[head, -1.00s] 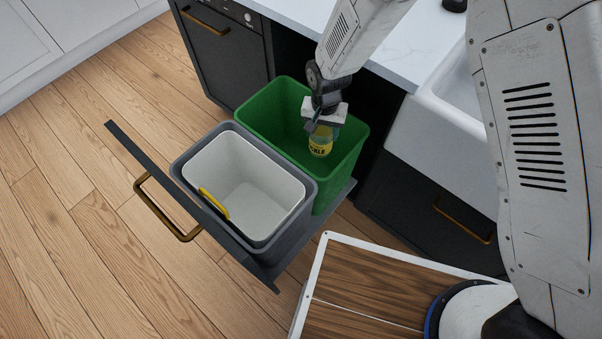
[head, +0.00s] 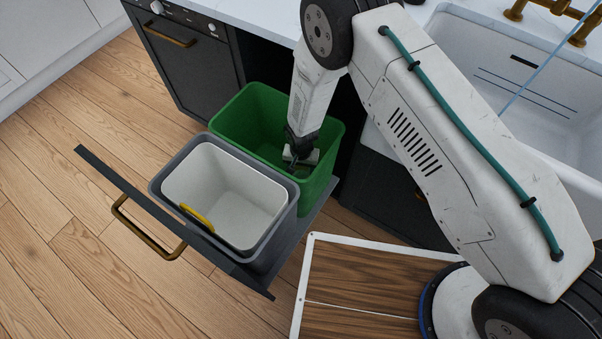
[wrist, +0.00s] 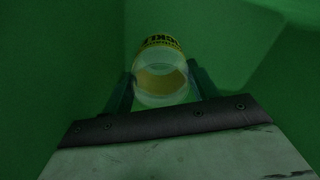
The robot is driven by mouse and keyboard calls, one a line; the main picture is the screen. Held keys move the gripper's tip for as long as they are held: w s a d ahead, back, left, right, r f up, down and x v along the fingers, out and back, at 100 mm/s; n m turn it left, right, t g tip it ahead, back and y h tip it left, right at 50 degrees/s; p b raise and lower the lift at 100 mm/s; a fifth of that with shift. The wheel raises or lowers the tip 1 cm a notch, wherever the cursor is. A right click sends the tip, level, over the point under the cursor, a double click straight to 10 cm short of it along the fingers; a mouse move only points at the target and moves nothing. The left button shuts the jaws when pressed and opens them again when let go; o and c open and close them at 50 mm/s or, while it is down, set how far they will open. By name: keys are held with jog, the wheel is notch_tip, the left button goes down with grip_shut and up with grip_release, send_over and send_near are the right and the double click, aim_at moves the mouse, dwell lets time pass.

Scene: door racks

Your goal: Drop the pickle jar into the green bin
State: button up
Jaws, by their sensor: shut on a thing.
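The green bin (head: 232,112) stands in the pulled-out drawer under the counter. My gripper (head: 300,160) reaches down inside it, below the rim. In the wrist view the pickle jar (wrist: 162,80) sits between the two fingers of my gripper (wrist: 160,88), with green bin walls all around. The jar is clear with a yellow and black label. The fingers are shut on it. In the head view the jar is hidden by the gripper and the bin wall. Whether the jar touches the bin floor cannot be told.
The drawer front (head: 150,205) juts over the wood floor. A sink (head: 530,100) lies right.

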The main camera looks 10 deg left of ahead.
jog(key=shift+f, duration=2.05)
jog(key=shift+f, duration=0.1)
jog(key=shift+f, duration=0.55)
jog(key=o, duration=1.5)
jog(key=shift+r, duration=0.1)
notch_tip(320, 180, up, 13)
jog(key=shift+r, duration=0.1)
